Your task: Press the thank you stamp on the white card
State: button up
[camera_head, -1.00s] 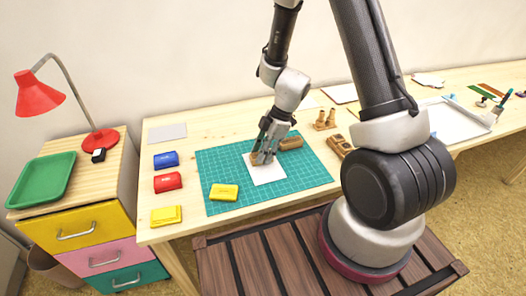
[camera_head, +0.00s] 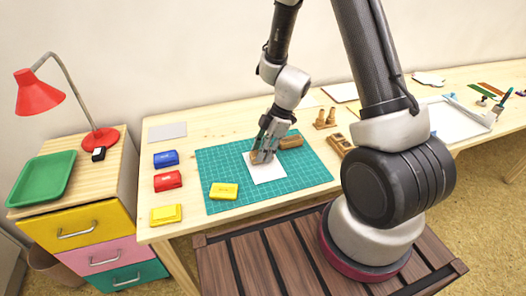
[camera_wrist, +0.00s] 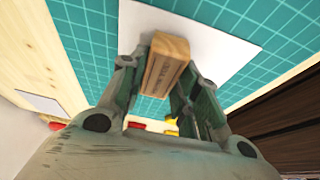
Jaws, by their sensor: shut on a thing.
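My gripper (camera_head: 264,154) is shut on a wooden stamp (camera_wrist: 165,64) over the upper part of the white card (camera_head: 266,174). The stamp is a light brown block with dark lettering too small to read, held between both fingers in the wrist view. In the head view my fingers mostly hide it. The card also shows in the wrist view (camera_wrist: 215,45), with the stamp overlapping it. The stamp is at or very near the card; I cannot tell whether its face touches. The card lies on the green cutting mat (camera_head: 225,165).
Another wooden block (camera_head: 291,142) lies on the mat just right of my gripper. A yellow inkpad (camera_head: 223,191) is on the mat's left part. Blue (camera_head: 166,158), red (camera_head: 167,181) and yellow (camera_head: 166,215) pads stand left of the mat. The mat's right front is clear.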

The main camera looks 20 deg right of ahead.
jog(key=shift+r, duration=0.35)
jog(key=shift+r, duration=2.7)
